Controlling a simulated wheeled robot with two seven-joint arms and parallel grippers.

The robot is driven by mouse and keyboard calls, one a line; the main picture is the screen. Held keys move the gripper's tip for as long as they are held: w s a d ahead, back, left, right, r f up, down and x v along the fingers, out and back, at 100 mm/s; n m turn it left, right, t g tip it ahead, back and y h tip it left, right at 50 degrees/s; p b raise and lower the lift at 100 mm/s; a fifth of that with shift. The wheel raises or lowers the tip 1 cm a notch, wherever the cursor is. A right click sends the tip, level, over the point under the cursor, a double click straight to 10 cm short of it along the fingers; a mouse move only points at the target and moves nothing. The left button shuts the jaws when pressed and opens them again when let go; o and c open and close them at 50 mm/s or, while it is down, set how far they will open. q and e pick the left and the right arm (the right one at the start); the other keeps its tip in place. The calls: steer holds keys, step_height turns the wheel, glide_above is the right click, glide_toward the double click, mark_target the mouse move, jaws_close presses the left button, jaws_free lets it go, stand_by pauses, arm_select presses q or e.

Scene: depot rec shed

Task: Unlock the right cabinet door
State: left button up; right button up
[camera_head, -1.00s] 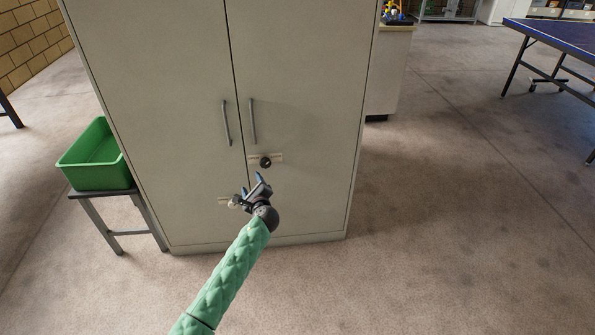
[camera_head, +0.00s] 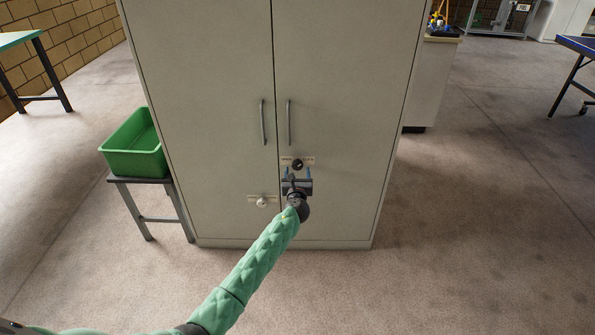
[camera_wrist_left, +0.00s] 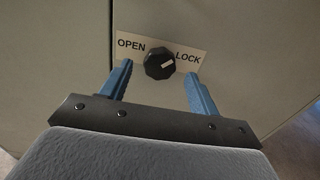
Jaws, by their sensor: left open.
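The cabinet's right door (camera_head: 345,90) is shut, with a vertical handle (camera_head: 289,123). Below the handle is a black round knob (camera_head: 298,164) on a pale plate. In the left wrist view the plate reads OPEN on the left and LOCK on the right, and the white mark on the knob (camera_wrist_left: 159,64) points toward LOCK. My left gripper (camera_head: 296,174) is open just below the knob. In the wrist view its blue fingertips (camera_wrist_left: 158,78) stand on either side of the knob, apart from it. My right gripper is not in view.
The left door (camera_head: 205,90) is shut and has a pale knob (camera_head: 262,202) lower down. A green bin (camera_head: 135,146) sits on a small stand left of the cabinet. A low counter (camera_head: 430,85) stands behind at right.

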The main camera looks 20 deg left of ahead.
mark_target(298, 166)
arm_select(q)
steer(key=shift+x, duration=1.1)
jaws_close()
